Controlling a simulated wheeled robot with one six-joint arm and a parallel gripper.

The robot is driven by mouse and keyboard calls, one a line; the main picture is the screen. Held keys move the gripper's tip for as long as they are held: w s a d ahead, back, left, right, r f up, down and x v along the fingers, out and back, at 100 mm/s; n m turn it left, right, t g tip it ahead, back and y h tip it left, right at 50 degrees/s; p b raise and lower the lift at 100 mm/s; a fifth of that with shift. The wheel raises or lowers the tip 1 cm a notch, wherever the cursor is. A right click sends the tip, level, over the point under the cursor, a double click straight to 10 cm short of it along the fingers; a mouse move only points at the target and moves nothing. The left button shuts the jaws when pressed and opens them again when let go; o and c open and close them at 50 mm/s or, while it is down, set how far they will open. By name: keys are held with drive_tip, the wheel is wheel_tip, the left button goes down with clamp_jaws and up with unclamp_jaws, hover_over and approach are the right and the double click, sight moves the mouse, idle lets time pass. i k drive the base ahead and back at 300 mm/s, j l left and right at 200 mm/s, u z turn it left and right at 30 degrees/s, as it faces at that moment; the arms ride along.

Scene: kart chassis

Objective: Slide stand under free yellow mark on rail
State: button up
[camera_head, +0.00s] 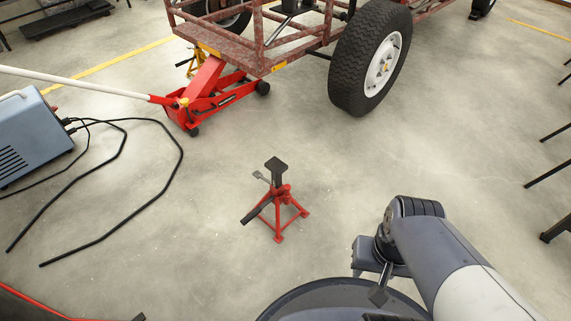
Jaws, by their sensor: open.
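A red jack stand (284,196) with a dark saddle on top stands upright on the open floor in the middle of the view. A dark bar slants off its left side. The rusty red chassis rail (240,62) is at the top, beyond the stand. One yellow mark (279,66) on the rail has clear floor below it. Another yellow mark (208,47) is above the red floor jack. My gripper (367,281) is at lower right, open and empty, apart from the stand. My arm and body partly hide it.
The red floor jack (215,95) is under the rail, its pale handle reaching left. A black tyre (365,60) is right of the rail. A blue-grey machine (38,130) with black cables (165,180) is at left. Floor between stand and rail is clear.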

sight(274, 195)
drive_tip(key=j+u, duration=0.9)
drive_tip(key=i+l, duration=0.05)
